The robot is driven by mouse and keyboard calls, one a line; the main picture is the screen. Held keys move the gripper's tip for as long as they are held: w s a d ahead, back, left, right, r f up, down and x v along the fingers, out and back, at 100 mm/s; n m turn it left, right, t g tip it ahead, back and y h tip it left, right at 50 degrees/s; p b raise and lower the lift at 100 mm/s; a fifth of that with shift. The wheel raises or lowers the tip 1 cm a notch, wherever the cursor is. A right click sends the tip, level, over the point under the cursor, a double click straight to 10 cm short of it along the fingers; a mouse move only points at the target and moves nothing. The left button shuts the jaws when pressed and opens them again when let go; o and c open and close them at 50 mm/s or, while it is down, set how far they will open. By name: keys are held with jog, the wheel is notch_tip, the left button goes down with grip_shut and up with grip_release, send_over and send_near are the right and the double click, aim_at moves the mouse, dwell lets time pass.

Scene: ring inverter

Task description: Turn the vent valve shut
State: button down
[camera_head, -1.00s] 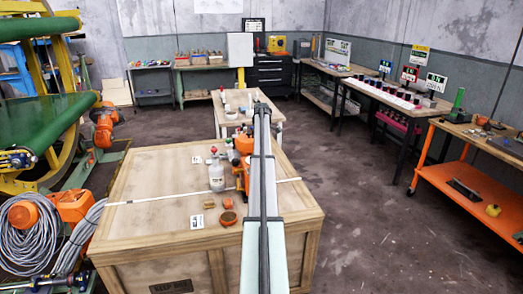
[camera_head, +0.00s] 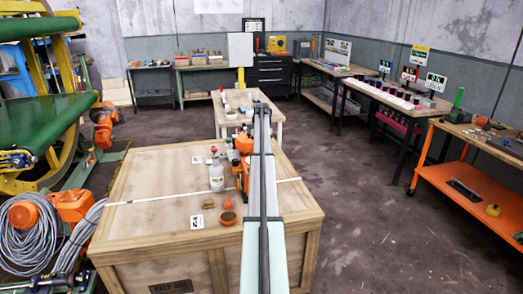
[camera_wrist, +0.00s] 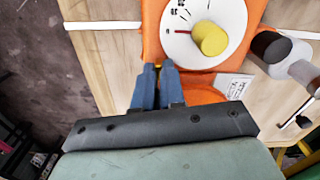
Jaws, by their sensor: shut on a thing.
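In the wrist view an orange unit (camera_wrist: 152,30) carries a white dial (camera_wrist: 225,15) with a red pointer mark and a yellow knob (camera_wrist: 210,38). My gripper (camera_wrist: 158,66) has its two blue fingers close together, shut at the orange unit's near edge, left of and below the yellow knob. What lies between the fingertips is hidden, and I cannot tell from its look whether it is the vent valve. In the head view the orange unit (camera_head: 238,172) stands on a wooden crate (camera_head: 150,235), partly behind my arm, which hides the gripper.
A grey bottle (camera_head: 216,177) stands left of the orange unit. Small orange pieces (camera_head: 228,218) and a white label card (camera_head: 196,221) lie in front. A white strip (camera_head: 150,199) crosses the crate. A small table (camera_head: 228,124) stands behind. The crate's left side is clear.

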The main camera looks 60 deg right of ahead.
jog(key=shift+m, duration=1.1)
jog(key=c, duration=1.5)
grip_release()
notch_tip(320, 180, up, 14)
jog(key=shift+f, duration=0.1)
